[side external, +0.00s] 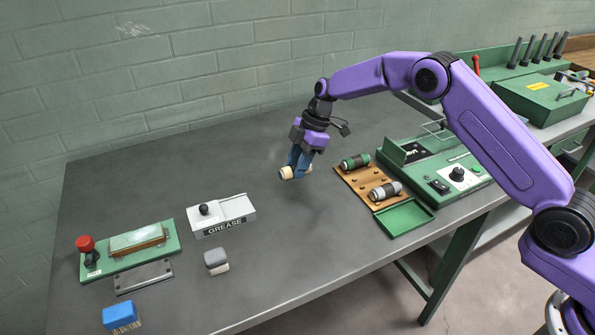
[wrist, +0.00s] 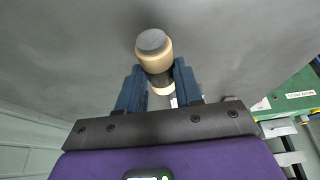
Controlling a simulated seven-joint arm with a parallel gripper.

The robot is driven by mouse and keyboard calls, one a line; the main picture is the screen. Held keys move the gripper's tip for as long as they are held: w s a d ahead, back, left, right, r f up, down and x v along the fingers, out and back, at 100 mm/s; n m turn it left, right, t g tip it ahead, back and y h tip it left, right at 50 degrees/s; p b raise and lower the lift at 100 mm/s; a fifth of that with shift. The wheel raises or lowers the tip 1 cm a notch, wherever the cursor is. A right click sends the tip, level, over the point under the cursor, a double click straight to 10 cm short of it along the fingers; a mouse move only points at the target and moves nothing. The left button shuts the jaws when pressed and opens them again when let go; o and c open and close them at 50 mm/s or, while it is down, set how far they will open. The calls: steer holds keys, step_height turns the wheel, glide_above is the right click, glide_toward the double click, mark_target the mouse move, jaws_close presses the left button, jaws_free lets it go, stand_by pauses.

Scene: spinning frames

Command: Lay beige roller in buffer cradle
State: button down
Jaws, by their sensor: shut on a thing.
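The beige roller (side external: 287,173) is in my gripper (side external: 300,160), held in the air above the middle of the table. In the wrist view the roller (wrist: 155,60) sits between the two blue fingers of my gripper (wrist: 160,84); its grey end and a dark band show. A wooden rack (side external: 356,185) with pegs, right of my gripper, bears a green-banded roller (side external: 355,161) and a grey roller (side external: 385,191). A green unit (side external: 158,255) with a red knob and a long pale-green, brown-edged part stands at the left. I cannot tell which of these is the buffer cradle.
A white GREASE box (side external: 221,215), a grey-and-white block (side external: 216,261), a dark grey plate (side external: 143,277) and a blue brush (side external: 121,316) are at the left. A green tray (side external: 404,217) and a green control unit (side external: 440,165) are at the right. The table's middle is clear.

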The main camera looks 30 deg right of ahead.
steer(key=s+d+r, duration=0.5)
steer(key=s+r, duration=0.5)
steer(key=s, duration=0.3)
steer(key=s+d+r+t, duration=0.1)
steer(key=s+d+r, duration=0.15)
steer(key=d, duration=1.05)
steer(key=s+d+r+t, duration=0.1)
steer(key=s+d, duration=0.3)
steer(key=d, duration=0.9)
glide_above(412, 153)
steer(key=s, duration=0.1)
step_height(412, 153, down, 9)
steer(key=shift+s+a+f, duration=0.1)
steer(key=shift+a, duration=0.05)
steer(key=shift+w+f, duration=0.55)
steer(key=shift+f, duration=1.55)
steer(key=shift+f, duration=0.15)
